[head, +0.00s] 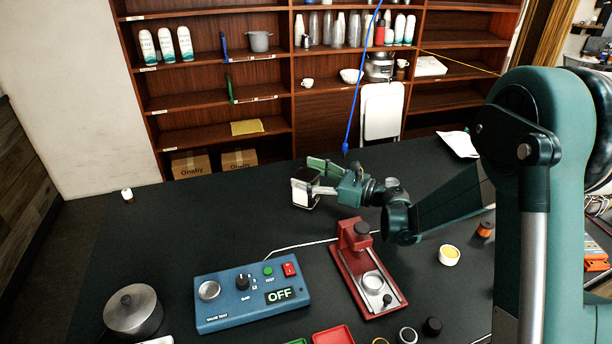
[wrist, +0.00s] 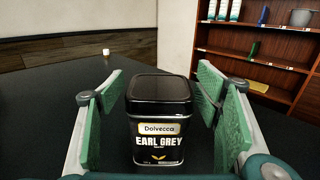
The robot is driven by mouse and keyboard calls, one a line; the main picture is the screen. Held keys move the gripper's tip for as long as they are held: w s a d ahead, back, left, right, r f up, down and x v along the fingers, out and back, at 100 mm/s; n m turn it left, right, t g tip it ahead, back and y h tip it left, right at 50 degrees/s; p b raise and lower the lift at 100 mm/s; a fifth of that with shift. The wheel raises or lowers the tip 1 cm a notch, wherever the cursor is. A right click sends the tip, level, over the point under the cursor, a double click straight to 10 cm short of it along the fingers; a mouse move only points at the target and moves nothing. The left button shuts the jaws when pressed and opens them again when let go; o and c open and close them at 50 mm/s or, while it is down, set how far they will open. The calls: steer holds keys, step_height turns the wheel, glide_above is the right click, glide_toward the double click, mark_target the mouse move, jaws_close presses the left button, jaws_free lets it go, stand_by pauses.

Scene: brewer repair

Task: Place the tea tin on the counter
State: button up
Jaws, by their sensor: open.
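The tea tin (wrist: 158,125) is a black tin with a dark lid and an "Earl Grey" label, upright between my gripper's (wrist: 160,88) green-padded fingers in the wrist view. My gripper is open, with a gap between each pad and the tin. In the head view the tin (head: 303,193) is at the end of my gripper (head: 316,182), over the middle of the dark counter (head: 180,235). It appears to stand on the counter; its base is partly hidden in the wrist view.
A blue test box (head: 225,312) showing "OFF" and a red press stand (head: 345,265) are nearer on the counter. A metal pot (head: 133,311) is at left, and a small white bottle (head: 127,194) is at the far left edge. The counter left of the tin is clear.

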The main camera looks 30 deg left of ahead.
steer(key=shift+d+r, duration=0.1)
steer(key=shift+r, duration=0.1)
steer(key=d+p, duration=0.2)
steer(key=d, duration=1)
steer(key=shift+a, duration=0.1)
stand_by(0.7)
steer(key=s+d+r+n+t+h, duration=0.1)
steer(key=s+d+r+n+h, duration=0.2)
steer(key=d, duration=0.4)
steer(key=s+d+r+n+t+h, duration=0.2)
steer(key=s+d+h, duration=0.15)
steer(key=d, duration=0.45)
steer(key=s+d+r+n+t+h, duration=0.1)
steer(key=s+d+r+n+h, duration=0.15)
steer(key=s+d, duration=0.35)
steer(key=s+d+f+n+t+h, duration=0.1)
steer(key=s+d+n+h, duration=0.2)
steer(key=s+d, duration=0.3)
steer(key=s+d+n+t+h, duration=0.1)
steer(key=s+d+n+h, duration=0.2)
steer(key=s+d, duration=0.4)
steer(key=s+d+f+n+t+h, duration=0.1)
steer(key=s+d+n+h, duration=0.2)
steer(key=d, duration=1.2)
steer(key=s+n, duration=0.1)
steer(key=s, duration=0.2)
steer(key=shift+s+d+f, duration=0.15)
steer(key=shift+d+f, duration=0.15)
steer(key=shift+d, duration=0.05)
